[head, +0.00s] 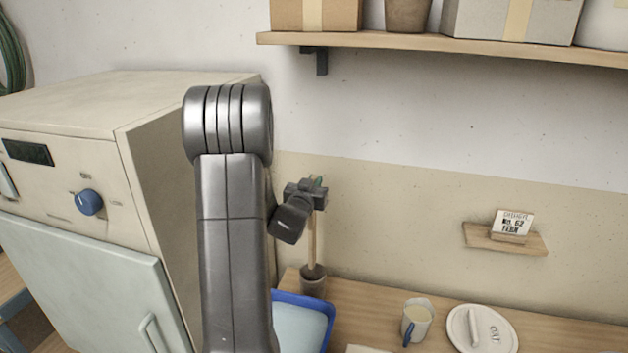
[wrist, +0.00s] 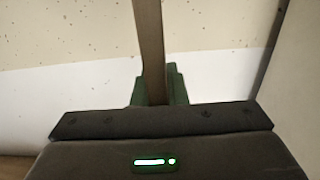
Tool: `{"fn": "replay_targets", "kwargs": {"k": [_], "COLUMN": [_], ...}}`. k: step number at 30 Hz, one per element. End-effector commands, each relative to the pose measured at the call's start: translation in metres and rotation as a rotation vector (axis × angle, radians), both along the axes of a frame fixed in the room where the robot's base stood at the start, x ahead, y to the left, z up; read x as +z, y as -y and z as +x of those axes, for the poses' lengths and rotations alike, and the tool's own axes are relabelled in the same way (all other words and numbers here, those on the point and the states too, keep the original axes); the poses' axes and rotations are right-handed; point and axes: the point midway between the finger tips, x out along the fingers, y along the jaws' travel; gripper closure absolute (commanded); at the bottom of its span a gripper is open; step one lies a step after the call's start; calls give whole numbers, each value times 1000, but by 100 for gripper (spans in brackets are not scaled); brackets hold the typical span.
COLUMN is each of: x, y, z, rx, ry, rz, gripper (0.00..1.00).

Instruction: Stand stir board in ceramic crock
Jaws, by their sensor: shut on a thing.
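The stir board (head: 311,240) is a narrow, pale wooden strip. It hangs nearly upright below my gripper (head: 317,186). In the wrist view the board (wrist: 150,45) runs between the two green fingers (wrist: 154,88), which are shut on it. The ceramic crock (head: 313,285) is a small grey-brown pot on the wooden table, directly below the gripper. The board's lower end meets the crock's mouth in the head view and appears to go inside; how deep it sits is hidden. The crock is not visible in the wrist view.
A blue tray (head: 328,303) lies beside the crock. A mug (head: 417,322) and a round white lid (head: 482,330) stand to the right on the table (head: 378,293). A kiln-like cabinet (head: 190,110) is at left. A shelf (head: 420,42) hangs above.

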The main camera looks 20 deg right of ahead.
Motion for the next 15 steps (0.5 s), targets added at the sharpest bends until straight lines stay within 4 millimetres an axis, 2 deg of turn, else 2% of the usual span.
{"fn": "replay_targets", "kwargs": {"k": [3,15], "x": [-13,-43], "y": [0,0], "z": [0,0], "rx": [1,0], "ry": [-1,1], "rz": [1,-1], "gripper": [100,100]}}
